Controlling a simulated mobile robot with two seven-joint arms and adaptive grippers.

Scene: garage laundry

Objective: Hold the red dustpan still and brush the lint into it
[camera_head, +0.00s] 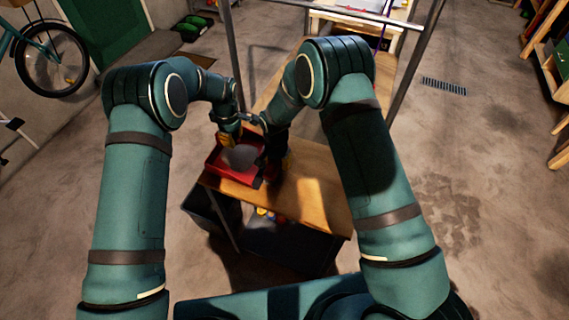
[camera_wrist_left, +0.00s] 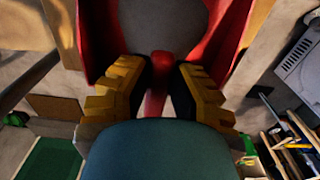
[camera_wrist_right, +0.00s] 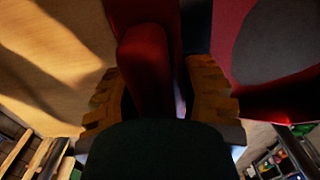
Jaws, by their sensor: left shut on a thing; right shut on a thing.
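The red dustpan (camera_head: 214,162) lies on the wooden worktop, with a round grey patch, apparently the lint (camera_head: 241,157), within its outline. My left gripper (camera_head: 228,138) is at the dustpan's far side. In the left wrist view its yellow fingers (camera_wrist_left: 158,90) are shut on the dustpan's red handle (camera_wrist_left: 159,72), and the grey patch shows beyond it (camera_wrist_left: 165,25). My right gripper is at the dustpan's right side. In the right wrist view its fingers (camera_wrist_right: 160,95) are shut on a dark red handle, apparently the brush (camera_wrist_right: 146,65). The brush's bristles are hidden.
The wooden worktop (camera_head: 320,195) is bare to the right of the dustpan. Dark bins (camera_head: 285,245) with small coloured items stand below it. Metal posts (camera_head: 412,60) rise behind. A bicycle (camera_head: 50,55) stands at the far left, wooden shelving at the far right.

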